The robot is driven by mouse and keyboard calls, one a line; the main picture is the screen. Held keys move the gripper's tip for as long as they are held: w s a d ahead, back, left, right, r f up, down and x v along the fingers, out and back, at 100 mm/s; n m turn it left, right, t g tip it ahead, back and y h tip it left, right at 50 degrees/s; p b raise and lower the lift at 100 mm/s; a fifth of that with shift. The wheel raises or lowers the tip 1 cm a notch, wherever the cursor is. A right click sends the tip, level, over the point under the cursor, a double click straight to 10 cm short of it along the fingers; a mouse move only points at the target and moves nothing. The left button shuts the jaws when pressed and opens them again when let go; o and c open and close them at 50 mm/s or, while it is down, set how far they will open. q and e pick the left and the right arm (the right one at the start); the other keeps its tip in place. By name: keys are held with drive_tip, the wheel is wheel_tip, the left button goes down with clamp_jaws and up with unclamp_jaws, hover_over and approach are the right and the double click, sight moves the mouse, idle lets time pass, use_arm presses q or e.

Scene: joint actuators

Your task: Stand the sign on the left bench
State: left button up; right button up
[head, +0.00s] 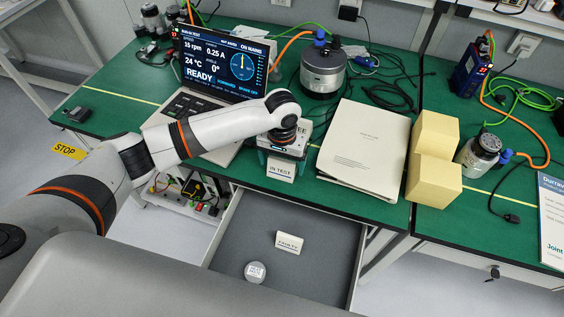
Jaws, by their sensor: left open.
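A small white sign reading "IN TEST" (281,171) shows at the front edge of the green left bench (225,36), just under my left gripper. A second small white sign, its word looking like "FAULTY" (289,242), is in the open grey drawer (325,225) below the bench. My left gripper (281,163) points down over the bench edge, and its jaws are open. The gripper hides part of the first sign's surroundings, and I cannot tell whether it touches the sign. My right gripper is out of view.
A laptop (222,62) stands left of the gripper. A white document (364,150), yellow foam block (433,165) and grey actuator (322,70) are to the right. A round labelled disc (255,272) lies in the drawer. Cables clutter the back.

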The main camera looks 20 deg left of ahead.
sight(282, 160)
use_arm(q)
wheel_tip(282, 160, up, 11)
drive_tip(key=shift+r, duration=0.2)
